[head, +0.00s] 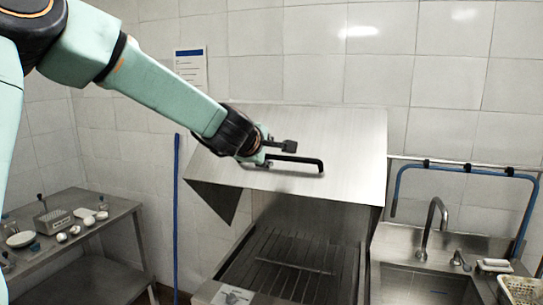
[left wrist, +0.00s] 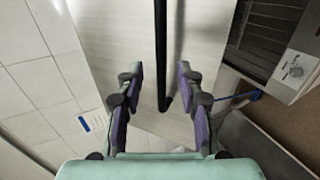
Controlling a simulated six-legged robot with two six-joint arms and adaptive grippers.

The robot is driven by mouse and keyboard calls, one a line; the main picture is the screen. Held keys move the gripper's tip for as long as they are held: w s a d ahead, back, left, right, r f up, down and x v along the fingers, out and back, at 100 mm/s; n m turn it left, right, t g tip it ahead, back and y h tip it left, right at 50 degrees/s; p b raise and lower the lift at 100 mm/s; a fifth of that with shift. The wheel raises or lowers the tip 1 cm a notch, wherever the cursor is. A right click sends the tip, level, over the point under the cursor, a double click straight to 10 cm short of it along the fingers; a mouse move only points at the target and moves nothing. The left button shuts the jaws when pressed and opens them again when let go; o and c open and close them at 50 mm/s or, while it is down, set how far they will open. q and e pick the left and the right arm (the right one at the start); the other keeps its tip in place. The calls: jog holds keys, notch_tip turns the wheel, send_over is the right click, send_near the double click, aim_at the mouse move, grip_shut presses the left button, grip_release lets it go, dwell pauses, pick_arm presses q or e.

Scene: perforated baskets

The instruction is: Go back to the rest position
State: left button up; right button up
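My left arm comes in from the left in the head view, and its gripper (head: 278,151) is at the black bar handle (head: 300,160) on the steel hood (head: 340,150) of a dishwasher-like machine. The hood is raised and tilted above the machine's opening. In the left wrist view the two fingers of my left gripper (left wrist: 159,78) are spread wide. The black handle (left wrist: 161,50) shows in the gap between them, with space on both sides. I cannot tell how deep it lies between the fingers. My right gripper is in neither view.
A slatted rack (head: 285,262) lies inside the open machine. A steel sink with a tap (head: 432,225) and a blue hose (head: 455,168) stand at the right, with a basket (head: 522,290). A steel side table (head: 75,238) with dishes is at the left. A blue pole (head: 176,210) stands upright.

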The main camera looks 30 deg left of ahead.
pick_arm(q)
jog(key=shift+s, duration=0.15)
jog(key=shift+s+r, duration=0.15)
jog(key=shift+s, duration=0.1)
dwell(0.3)
